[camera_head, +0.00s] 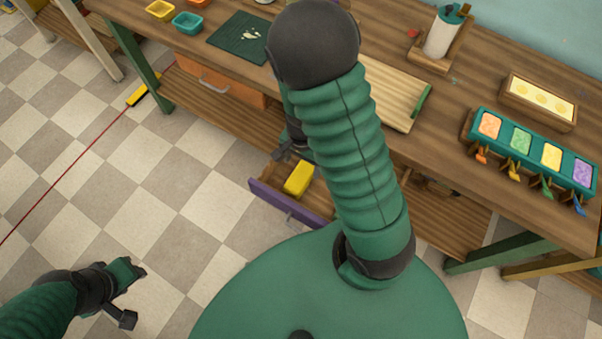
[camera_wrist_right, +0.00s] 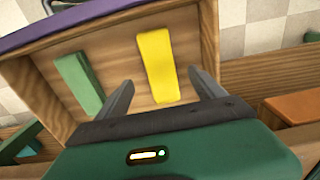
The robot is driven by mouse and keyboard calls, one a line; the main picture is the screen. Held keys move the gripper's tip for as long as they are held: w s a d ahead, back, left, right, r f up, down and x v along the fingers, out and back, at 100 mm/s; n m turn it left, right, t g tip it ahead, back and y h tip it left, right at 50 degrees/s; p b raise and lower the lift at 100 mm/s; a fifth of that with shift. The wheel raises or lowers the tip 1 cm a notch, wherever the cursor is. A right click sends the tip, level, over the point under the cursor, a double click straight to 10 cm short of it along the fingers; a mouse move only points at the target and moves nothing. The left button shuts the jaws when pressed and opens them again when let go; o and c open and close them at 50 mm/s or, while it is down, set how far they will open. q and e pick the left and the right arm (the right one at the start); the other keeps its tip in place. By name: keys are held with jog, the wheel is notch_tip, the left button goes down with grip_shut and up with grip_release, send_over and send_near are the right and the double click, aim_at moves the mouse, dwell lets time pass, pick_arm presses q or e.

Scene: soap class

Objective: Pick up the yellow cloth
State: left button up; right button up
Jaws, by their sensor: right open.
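The yellow cloth (camera_head: 299,178) lies in an open drawer (camera_head: 290,203) with a purple front, below the workbench. In the right wrist view the yellow cloth (camera_wrist_right: 157,66) lies flat on the drawer floor, beside a green cloth (camera_wrist_right: 79,84) to its left. My right gripper (camera_wrist_right: 163,88) is open above the drawer, its two fingers either side of the yellow cloth's near part and apart from it. In the head view my right arm hides much of the drawer and the green cloth. My left gripper (camera_head: 137,294) is over the floor at lower left, its jaw state unclear.
The drawer's purple front and wooden side walls surround the cloths. The workbench (camera_head: 425,150) above holds a green mat (camera_head: 238,38), a wooden board (camera_head: 390,97), a paper roll (camera_head: 441,35) and a dispenser rack (camera_head: 535,150). The checkered floor (camera_head: 120,180) at left is mostly clear.

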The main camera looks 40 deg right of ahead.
aim_at(303, 172)
jog(key=shift+s+f, duration=0.15)
jog(key=shift+f, duration=0.4)
jog(key=f, duration=0.2)
jog(key=f+b, duration=0.2)
jog(key=f, duration=0.1)
jog(key=shift+w+d+f, duration=0.3)
jog(key=shift+d, duration=0.1)
jog(key=shift+r, duration=0.1)
jog(key=shift+s, duration=0.1)
jog(key=shift+a, duration=0.1)
jog(key=shift+c, duration=1.3)
jog(key=c, duration=1.2)
